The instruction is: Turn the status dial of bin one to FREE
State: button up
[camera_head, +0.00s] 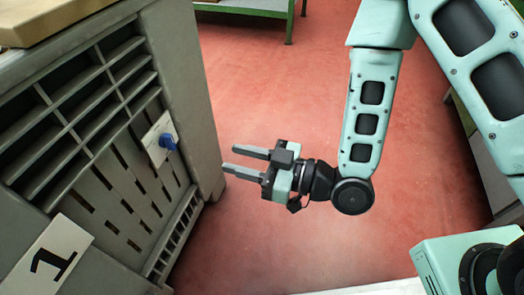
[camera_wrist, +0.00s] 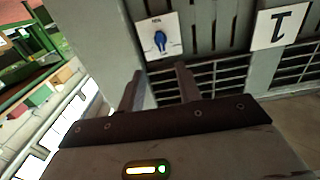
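The status dial is a blue knob (camera_head: 167,141) on a white plate (camera_head: 157,138) on the front of the grey bin (camera_head: 200,110). A sign reading 1 (camera_head: 48,258) is on the same bin, lower left. In the wrist view the blue knob (camera_wrist: 160,41) and its white plate (camera_wrist: 148,26) show beyond the fingers, with the sign (camera_wrist: 283,25) to the right, upside down. Small marks on the plate are too small to read. My gripper (camera_head: 245,162) is open and empty, to the right of the dial and apart from it. Its fingers (camera_wrist: 162,88) point toward the bin.
The bin's front has open slots (camera_head: 85,110) and vents. A wooden board (camera_head: 45,18) lies on its top. The red floor (camera_head: 270,80) between bin and arm is clear. A green-framed table (camera_head: 250,8) stands at the back.

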jog(key=shift+p+v, duration=1.7)
jog(key=shift+v, duration=0.35)
jog(key=w+d+r+m+g+h, duration=0.25)
jog(key=d+r+h, duration=0.25)
jog(key=h, duration=0.7)
jog(key=s+d+r+m+g+h+p, duration=0.1)
jog(key=s+d+r+m+g+h, duration=0.4)
jog(key=s+r, duration=0.55)
notch_tip(320, 180, up, 37)
jog(key=s+d+n+y+p, duration=0.1)
jog(key=s+p, duration=0.1)
jog(key=p, duration=3.6)
jog(key=shift+t, duration=0.35)
